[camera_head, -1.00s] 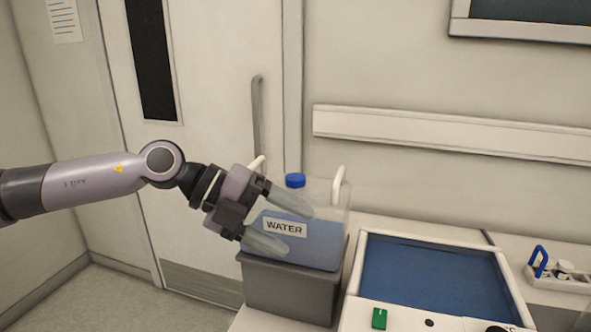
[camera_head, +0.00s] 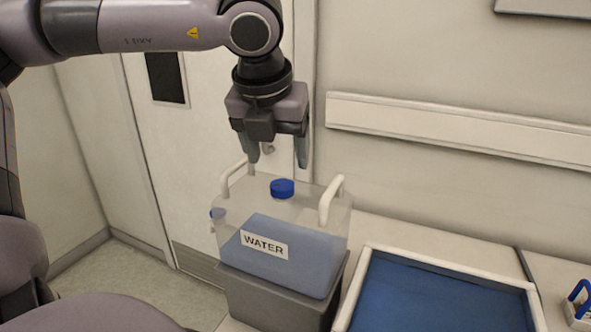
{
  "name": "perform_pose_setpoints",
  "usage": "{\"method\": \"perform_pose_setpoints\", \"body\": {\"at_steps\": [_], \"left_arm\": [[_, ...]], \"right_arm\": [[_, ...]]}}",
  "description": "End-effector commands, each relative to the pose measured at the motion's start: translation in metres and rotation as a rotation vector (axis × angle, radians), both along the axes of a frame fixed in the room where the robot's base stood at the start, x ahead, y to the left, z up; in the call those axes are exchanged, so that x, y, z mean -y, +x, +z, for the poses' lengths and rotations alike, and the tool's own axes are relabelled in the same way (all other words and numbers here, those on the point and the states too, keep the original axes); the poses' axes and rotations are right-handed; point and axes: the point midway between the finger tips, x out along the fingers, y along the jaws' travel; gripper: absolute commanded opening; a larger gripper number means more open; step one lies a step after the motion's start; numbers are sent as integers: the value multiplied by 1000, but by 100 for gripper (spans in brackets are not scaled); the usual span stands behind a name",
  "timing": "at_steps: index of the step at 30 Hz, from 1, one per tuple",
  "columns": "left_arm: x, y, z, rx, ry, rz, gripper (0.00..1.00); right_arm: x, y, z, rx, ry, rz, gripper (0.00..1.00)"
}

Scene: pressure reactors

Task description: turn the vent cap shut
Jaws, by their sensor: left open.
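The clear water container (camera_head: 285,235), labelled WATER and partly filled with blue liquid, stands on a grey block. A blue cap (camera_head: 282,188) sits on its top, between two white handles. My right gripper is not in view.
The grey block (camera_head: 270,299) supports the container. A blue tray with a white rim (camera_head: 452,267) lies to the right on the white bench. A wall rail (camera_head: 450,133) runs behind. A door stands behind on the left. A small blue-handled item (camera_head: 579,292) is at the right edge.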

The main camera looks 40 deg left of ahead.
Motion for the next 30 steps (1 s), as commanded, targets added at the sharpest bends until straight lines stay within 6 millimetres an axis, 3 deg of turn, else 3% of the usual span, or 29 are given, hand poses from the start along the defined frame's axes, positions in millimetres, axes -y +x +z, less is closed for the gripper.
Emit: {"method": "perform_pose_setpoints", "body": {"at_steps": [15, 27, 29, 30], "left_arm": [[-11, 20, -57, -4, -4, -2, 70], [-12, 22, -63, -2, -3, -1, 70], [-12, 22, -63, -2, -3, -1, 53], [-12, 22, -63, -2, -3, -1, 40]], "right_arm": [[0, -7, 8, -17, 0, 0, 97], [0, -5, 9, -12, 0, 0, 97], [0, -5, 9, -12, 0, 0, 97], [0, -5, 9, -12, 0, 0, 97]]}}
